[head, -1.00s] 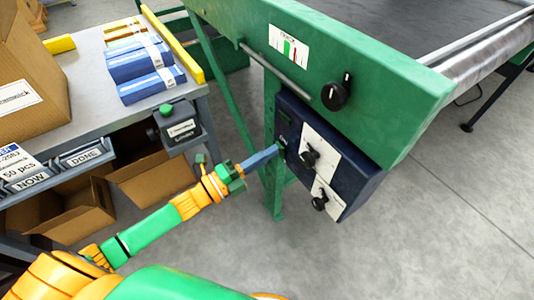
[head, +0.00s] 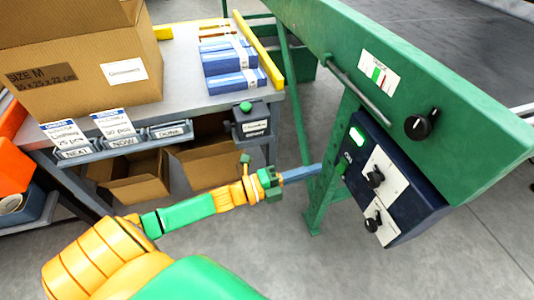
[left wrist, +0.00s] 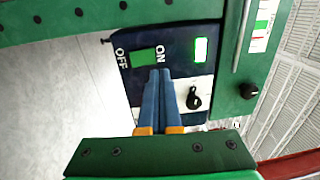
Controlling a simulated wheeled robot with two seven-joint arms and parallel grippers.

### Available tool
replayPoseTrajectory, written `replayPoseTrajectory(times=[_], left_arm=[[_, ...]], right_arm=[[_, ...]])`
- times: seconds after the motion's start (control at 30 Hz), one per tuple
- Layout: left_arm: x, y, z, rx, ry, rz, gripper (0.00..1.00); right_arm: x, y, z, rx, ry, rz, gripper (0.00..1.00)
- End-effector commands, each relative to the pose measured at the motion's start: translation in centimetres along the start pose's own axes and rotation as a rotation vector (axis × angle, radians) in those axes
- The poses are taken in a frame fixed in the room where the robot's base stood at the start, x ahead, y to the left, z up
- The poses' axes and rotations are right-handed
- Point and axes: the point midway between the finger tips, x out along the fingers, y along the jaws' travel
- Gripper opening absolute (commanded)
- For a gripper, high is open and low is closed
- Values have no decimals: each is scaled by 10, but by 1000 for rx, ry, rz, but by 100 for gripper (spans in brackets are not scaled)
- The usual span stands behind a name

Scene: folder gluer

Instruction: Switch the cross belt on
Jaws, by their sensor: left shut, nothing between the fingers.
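The dark blue control box (head: 418,205) hangs under the green machine frame. Its lamp (head: 357,137) glows bright green and also shows lit in the left wrist view (left wrist: 200,49). In that view a green switch (left wrist: 143,58) sits between the words OFF and ON. My left gripper (head: 318,169) is shut and empty, its blue fingers pointing at the box's left side. In the left wrist view its fingertips (left wrist: 160,72) are at the ON end of the switch; I cannot tell whether they touch it. My right gripper is not in view.
Two black knobs (head: 375,178) (head: 373,222) sit on white plates on the box, and a larger knob (head: 418,126) on the green frame (head: 455,130). At left a table (head: 185,70) carries a carton (head: 85,60) and blue packs. A green leg (head: 325,185) stands near the fingers.

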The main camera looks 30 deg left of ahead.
Motion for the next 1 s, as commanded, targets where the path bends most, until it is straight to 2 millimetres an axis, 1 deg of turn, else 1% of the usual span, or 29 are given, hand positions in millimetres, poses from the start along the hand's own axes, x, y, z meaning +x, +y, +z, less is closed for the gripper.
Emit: replayPoseTrajectory(times=[0.03, 0.3, 0.43, 0.6, 1.0], left_arm=[[-9, -4, -1, -1, 0, 4, 0], [-61, -14, -1, -1, 0, 5, 0], [-78, -18, -1, -1, 0, 2, 0], [-86, -19, -1, 1, 1, 0, 0], [-86, -18, 0, 0, 0, 0, 0]], right_arm=[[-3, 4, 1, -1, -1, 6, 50], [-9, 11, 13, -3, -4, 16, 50], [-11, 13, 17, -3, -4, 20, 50], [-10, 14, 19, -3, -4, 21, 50], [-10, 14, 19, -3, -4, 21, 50]])
